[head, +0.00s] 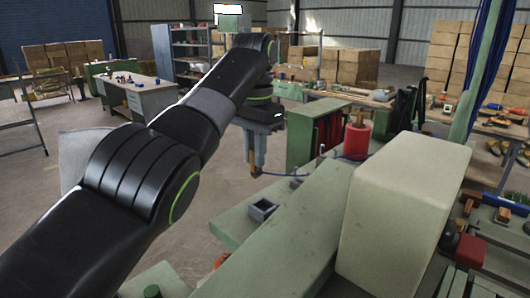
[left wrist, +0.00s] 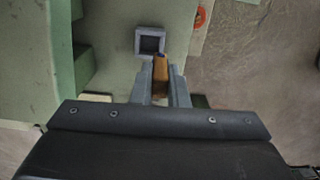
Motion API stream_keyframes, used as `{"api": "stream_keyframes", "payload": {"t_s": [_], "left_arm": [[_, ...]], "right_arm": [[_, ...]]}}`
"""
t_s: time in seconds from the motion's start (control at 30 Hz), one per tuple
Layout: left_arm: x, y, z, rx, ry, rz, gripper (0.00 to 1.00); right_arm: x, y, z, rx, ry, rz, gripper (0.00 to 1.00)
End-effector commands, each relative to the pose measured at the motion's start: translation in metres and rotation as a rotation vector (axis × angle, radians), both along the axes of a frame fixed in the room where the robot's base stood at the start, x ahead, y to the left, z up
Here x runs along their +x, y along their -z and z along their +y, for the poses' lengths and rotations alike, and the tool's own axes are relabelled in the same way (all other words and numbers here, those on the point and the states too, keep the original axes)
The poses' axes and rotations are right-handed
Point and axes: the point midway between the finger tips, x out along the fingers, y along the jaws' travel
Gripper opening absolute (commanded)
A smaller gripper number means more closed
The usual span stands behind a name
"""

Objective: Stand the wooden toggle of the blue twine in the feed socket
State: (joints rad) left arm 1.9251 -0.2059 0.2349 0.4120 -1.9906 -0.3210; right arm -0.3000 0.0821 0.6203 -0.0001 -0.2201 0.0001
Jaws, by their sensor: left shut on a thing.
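My left gripper (head: 257,172) hangs fingers-down over the green bench, behind the feed socket in the head view. In the left wrist view its fingers (left wrist: 160,88) are shut on the wooden toggle (left wrist: 162,72), a small brown piece whose end shows between the fingertips. The blue twine (head: 325,158) runs from near the gripper to the right. The feed socket (head: 262,209) is a small grey square with a dark, empty opening. In the left wrist view the socket (left wrist: 150,41) lies just above the fingertips, with the toggle apart from its opening. My right gripper is not in view.
A large cream block (head: 405,205) stands on the green machine at right. A red spool (head: 357,138) stands behind it beside a green cabinet (head: 313,135). An orange ring (left wrist: 199,17) shows near the bench edge in the left wrist view. Open floor lies left of the bench.

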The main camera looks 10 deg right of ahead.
Motion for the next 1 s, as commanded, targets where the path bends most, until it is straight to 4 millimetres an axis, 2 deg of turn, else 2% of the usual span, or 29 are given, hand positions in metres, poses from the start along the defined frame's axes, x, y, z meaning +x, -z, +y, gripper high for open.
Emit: {"api": "stream_keyframes", "payload": {"t_s": [0.1,0.37,1.0], "left_arm": [[-0.008,0.001,-0.012,0.0,0.025,0.0,0.0],[-0.011,0.007,-0.015,0.001,0.032,0.001,0.0],[-0.011,0.056,-0.014,0.0,0.031,0.0,0.0]], "right_arm": [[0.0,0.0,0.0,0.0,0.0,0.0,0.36],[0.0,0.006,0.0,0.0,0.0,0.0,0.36],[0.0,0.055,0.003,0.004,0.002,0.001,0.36]]}}
